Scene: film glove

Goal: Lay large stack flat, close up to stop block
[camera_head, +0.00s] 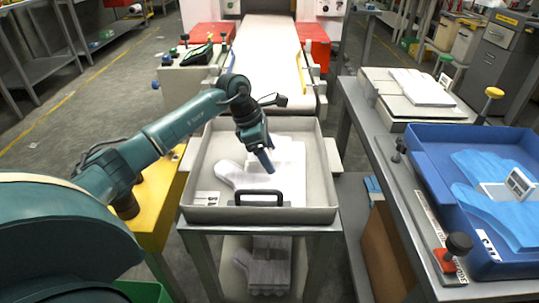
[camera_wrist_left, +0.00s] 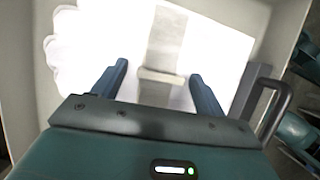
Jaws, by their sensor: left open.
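A white stack of film gloves (camera_head: 236,177) lies in the grey tray (camera_head: 196,172) in the middle of the head view, fingers to the left. It also shows, glaring white, in the left wrist view (camera_wrist_left: 100,45). A pale band (camera_wrist_left: 165,35) crosses the stack and has a raised edge (camera_wrist_left: 162,76) between my fingers. My left gripper (camera_head: 270,170) points down over the stack; in the wrist view its two blue fingers (camera_wrist_left: 160,82) are apart, with nothing clearly gripped. Contact with the stack cannot be told. I cannot pick out the stop block for certain. My right gripper is not in view.
The grey tray has raised walls and a black handle (camera_head: 259,197) at its front. A white conveyor (camera_head: 268,65) stands behind it. On the right table, a blue tray (camera_head: 432,180) holds blue gloves (camera_head: 490,168); a white stack (camera_head: 422,88) lies farther back.

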